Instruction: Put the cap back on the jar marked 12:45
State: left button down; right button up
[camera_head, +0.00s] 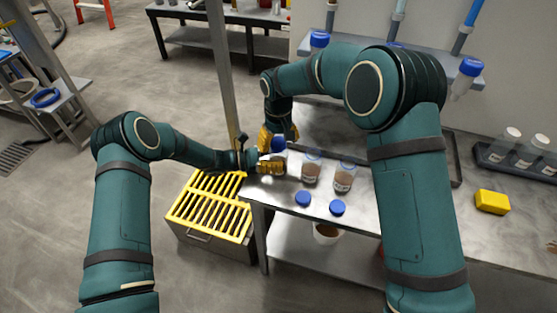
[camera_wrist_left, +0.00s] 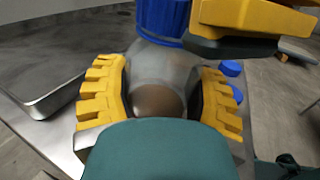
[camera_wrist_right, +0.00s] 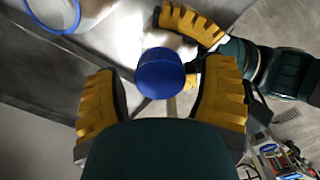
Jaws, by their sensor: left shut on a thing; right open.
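My left gripper (camera_head: 268,167) is shut on a clear jar (camera_wrist_left: 158,72) with brown contents, at the bench's left end. A blue cap (camera_wrist_left: 163,18) sits on that jar's mouth; it also shows in the head view (camera_head: 279,144). I cannot tell whether it is screwed tight. My right gripper (camera_wrist_right: 155,100) is open, with its fingers either side of the blue cap (camera_wrist_right: 162,74) and apart from it. Two uncapped jars with brown contents, a nearer-left one (camera_head: 311,170) and a right one (camera_head: 344,177), stand beside it. Their time marks are too small to read.
Two loose blue caps (camera_head: 303,198) (camera_head: 337,207) lie on the bench (camera_head: 272,195) in front of the jars. A yellow block (camera_head: 491,201) and a rack of white-topped containers (camera_head: 510,157) are at right. A yellow-slatted box (camera_head: 210,205) stands left of the bench.

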jog(key=shift+r, duration=2.25)
jog(key=shift+o, duration=0.4)
jog(key=shift+r+n, duration=1.75)
jog(key=shift+n, duration=0.55)
jog(key=shift+f, duration=0.1)
jog(key=shift+f, duration=3.95)
jog(key=c, duration=1.3)
